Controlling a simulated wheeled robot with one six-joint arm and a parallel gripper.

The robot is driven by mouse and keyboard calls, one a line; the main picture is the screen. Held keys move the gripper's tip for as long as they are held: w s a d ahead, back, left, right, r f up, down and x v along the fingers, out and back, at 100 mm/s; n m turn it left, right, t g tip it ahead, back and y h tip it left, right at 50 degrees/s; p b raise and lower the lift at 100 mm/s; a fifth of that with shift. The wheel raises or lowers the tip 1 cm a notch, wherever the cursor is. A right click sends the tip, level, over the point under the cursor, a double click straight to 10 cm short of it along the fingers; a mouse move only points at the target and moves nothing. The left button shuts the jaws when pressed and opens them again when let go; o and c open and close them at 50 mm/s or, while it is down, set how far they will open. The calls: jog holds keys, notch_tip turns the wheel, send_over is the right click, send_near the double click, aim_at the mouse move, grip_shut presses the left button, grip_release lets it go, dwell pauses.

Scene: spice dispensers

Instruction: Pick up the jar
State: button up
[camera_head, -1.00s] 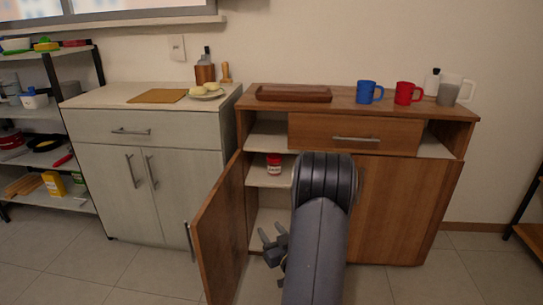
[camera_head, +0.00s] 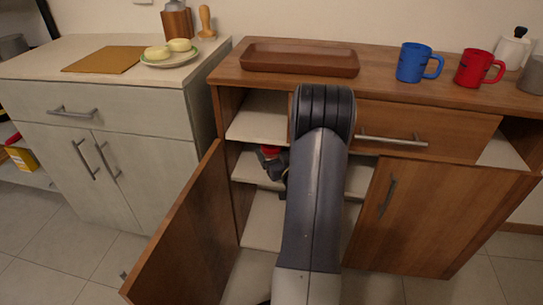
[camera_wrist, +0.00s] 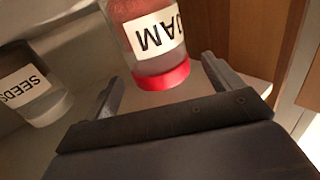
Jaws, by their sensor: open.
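A jam jar (camera_wrist: 150,38) with a red lid and a white label reading JAM appears upside down in the wrist view. It lies ahead of my gripper (camera_wrist: 161,80), roughly between the lines of the two spread fingers. The gripper is open with nothing held. In the head view a bit of the red jar (camera_head: 270,150) shows on the middle shelf of the open brown cabinet, with my gripper (camera_head: 270,163) at it, mostly hidden by my arm.
A second glass jar (camera_wrist: 34,85), labelled SEEDS, stands to the left in the wrist view. The open cabinet door (camera_head: 185,235) is left of my arm; the closed right door (camera_head: 435,215) is on its other side. A drawer (camera_head: 425,128) is above. A tray (camera_head: 300,59) lies on top.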

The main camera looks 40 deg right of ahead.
aim_at(271, 146)
jog(key=x, duration=0.3)
jog(key=shift+w+b, duration=0.2)
jog(key=shift+b, duration=0.1)
jog(key=c, duration=1.2)
jog(key=shift+c, duration=0.3)
jog(key=shift+r, duration=0.4)
jog(key=p+v, duration=0.3)
jog(key=v, duration=1.5)
jog(key=shift+r, duration=0.4)
